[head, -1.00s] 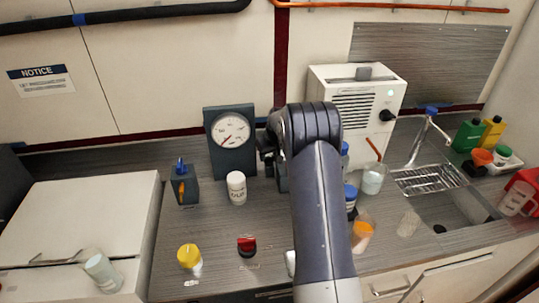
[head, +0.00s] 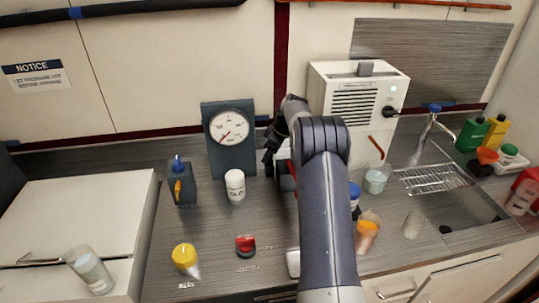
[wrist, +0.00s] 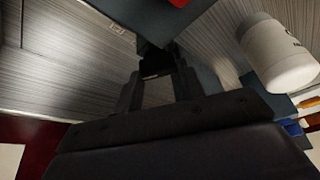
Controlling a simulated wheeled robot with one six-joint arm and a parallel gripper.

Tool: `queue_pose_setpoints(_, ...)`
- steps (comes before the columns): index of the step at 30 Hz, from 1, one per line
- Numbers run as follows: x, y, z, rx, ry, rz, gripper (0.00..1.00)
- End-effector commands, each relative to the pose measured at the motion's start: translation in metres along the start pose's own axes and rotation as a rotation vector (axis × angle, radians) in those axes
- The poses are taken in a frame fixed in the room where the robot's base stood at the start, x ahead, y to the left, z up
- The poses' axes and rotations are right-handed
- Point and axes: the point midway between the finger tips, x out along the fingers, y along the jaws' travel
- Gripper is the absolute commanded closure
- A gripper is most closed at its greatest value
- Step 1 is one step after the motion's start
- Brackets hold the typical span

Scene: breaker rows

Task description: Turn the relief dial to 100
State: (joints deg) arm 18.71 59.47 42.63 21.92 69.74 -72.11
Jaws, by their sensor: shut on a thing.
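A round white gauge (head: 230,127) with a red needle stands on a dark upright panel (head: 221,163) at the back of the counter. Its needle points to the lower left; its numbers are too small to read. My gripper (head: 270,151) is just right of the gauge, beside a dark box with a red part (head: 293,166), mostly hidden behind my arm. In the wrist view, my gripper's fingers (wrist: 157,82) are closed about a small dark knob-like piece (wrist: 155,65) at a dark blue-grey body. I cannot read any dial marks there, nor tell its setting.
A white jar (head: 235,187) stands left of my gripper, close by in the wrist view. A dark box with an orange lever (head: 183,188), a yellow-capped container (head: 185,258) and a red knob (head: 245,246) are further left and front. A white machine (head: 355,105) stands behind right.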

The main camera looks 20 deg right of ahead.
Motion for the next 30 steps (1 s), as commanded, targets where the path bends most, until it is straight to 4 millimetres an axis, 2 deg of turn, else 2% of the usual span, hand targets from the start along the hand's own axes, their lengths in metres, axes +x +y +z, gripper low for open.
queue_pose_setpoints(15,-0.0017,0.0014,-0.0008,-0.387,0.0,-0.16,0.85)
queue_pose_setpoints(30,-0.0006,0.0017,-0.0004,-0.519,-0.001,-0.213,0.85)
